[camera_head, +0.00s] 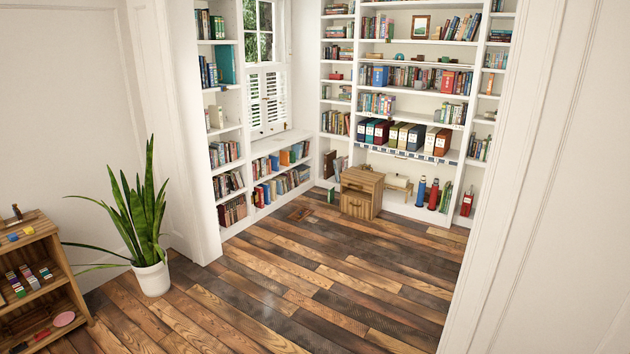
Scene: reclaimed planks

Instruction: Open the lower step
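A small wooden box-like unit (360,192) stands on the plank floor at the far end of the room, in front of the bookshelves. It looks like stacked wooden levels, with a small dark mark like a handle on its lower front. The lower front looks closed, but it is too small to be sure. I cannot tell for certain which part is the lower step. Neither of my grippers is in view.
A potted plant (150,270) and a low wooden shelf (45,240) with small items stand at the left. A white wall edge (500,190) bounds the right. White bookshelves (312,100) line the back. The plank floor (300,280) between is clear.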

